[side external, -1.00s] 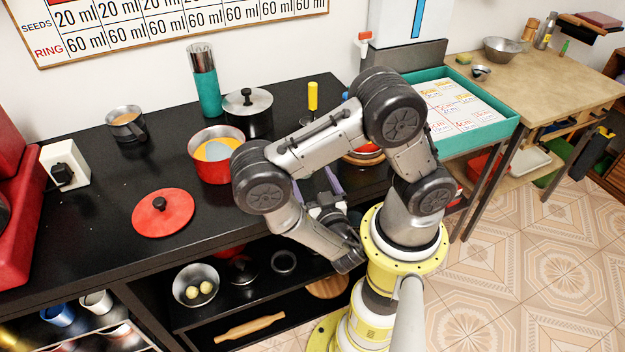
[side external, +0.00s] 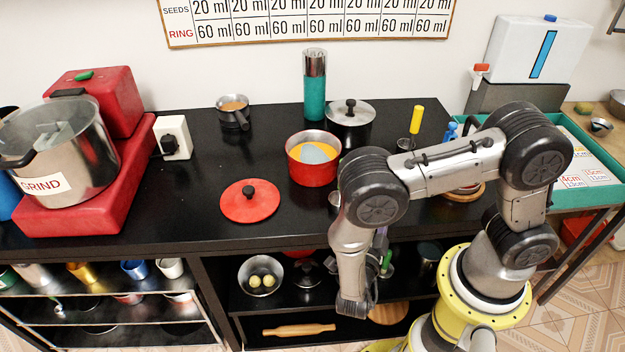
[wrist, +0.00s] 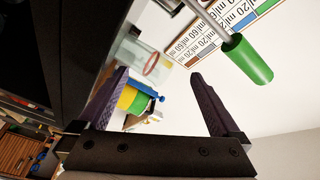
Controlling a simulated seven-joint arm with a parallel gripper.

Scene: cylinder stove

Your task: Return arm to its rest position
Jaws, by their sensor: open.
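My gripper (wrist: 160,100) is open in the wrist view, with its two dark purple fingers wide apart. Nothing is clamped between them; a green and yellow item with a blue part (wrist: 135,101) shows in the background past the left finger. In the side view my arm is folded, its elbow in front of the black counter and its forearm hanging down before the lower shelf. The fingers are mostly hidden there behind the forearm.
The black counter (side external: 205,225) holds a red pot (side external: 312,172), a red lid (side external: 250,203) and a teal-bottomed cylinder (side external: 315,98). A green-handled tool (wrist: 248,58) shows near the right finger in the wrist view. Open shelves lie below the counter.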

